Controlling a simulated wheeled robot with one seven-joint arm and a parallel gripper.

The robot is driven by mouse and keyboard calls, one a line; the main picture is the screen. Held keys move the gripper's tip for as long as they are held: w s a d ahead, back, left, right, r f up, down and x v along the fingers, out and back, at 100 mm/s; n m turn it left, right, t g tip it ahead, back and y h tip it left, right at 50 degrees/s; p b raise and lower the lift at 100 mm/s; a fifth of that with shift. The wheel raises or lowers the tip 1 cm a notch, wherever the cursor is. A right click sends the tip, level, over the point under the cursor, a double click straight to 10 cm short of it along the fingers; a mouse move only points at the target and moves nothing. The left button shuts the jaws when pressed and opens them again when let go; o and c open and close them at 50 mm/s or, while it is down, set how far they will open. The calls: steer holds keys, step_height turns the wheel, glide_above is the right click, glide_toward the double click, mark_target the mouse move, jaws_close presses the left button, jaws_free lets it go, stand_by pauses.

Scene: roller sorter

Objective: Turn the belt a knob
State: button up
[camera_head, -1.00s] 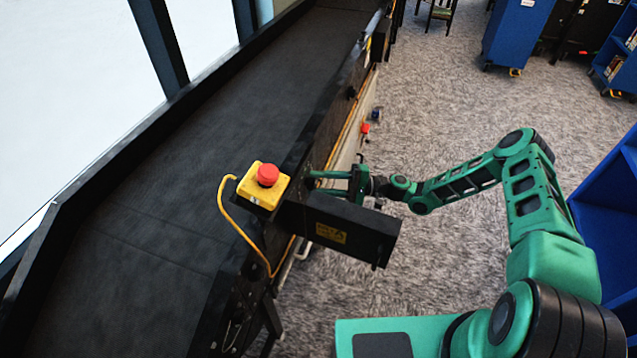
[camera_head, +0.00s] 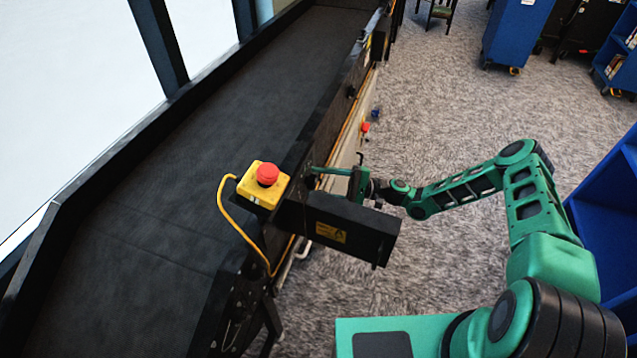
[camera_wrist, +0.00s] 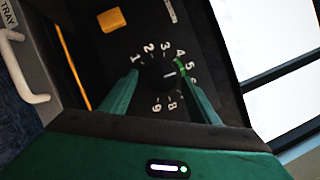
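The belt knob (camera_wrist: 157,75) is a round black dial with a white pointer line, on a dark panel ringed by white numbers. A short green mark lies by 4 and 5, and the pointer points roughly toward it. My gripper (camera_wrist: 160,72) has its two green fingers on opposite sides of the knob in the wrist view. I cannot tell whether both touch it. In the head view my gripper (camera_head: 320,171) reaches the conveyor's side from the right, behind a black box; the knob is hidden there.
A yellow box with a red stop button (camera_head: 267,175) sits on the conveyor's edge, with a yellow cable. The black box with a yellow label (camera_head: 352,230) juts out near my gripper. Grey carpet (camera_head: 450,90) is open to the right; a blue shelf (camera_head: 605,205) stands at right.

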steer(key=shift+a+r, duration=0.1)
steer(key=shift+r, duration=0.05)
steer(key=d+f, duration=0.2)
steer(key=d, duration=0.8)
steer(key=shift+d, duration=0.35)
steer(key=s+r+m+t+h, duration=0.3)
steer(key=s+m+t, duration=0.2)
steer(key=t, duration=0.1)
steer(key=x, duration=1)
steer(key=shift+w+a+f, duration=0.25)
steer(key=shift+a+f, duration=0.1)
steer(key=shift+f, duration=0.05)
steer(key=shift+c, duration=0.5)
steer(key=c, duration=0.9)
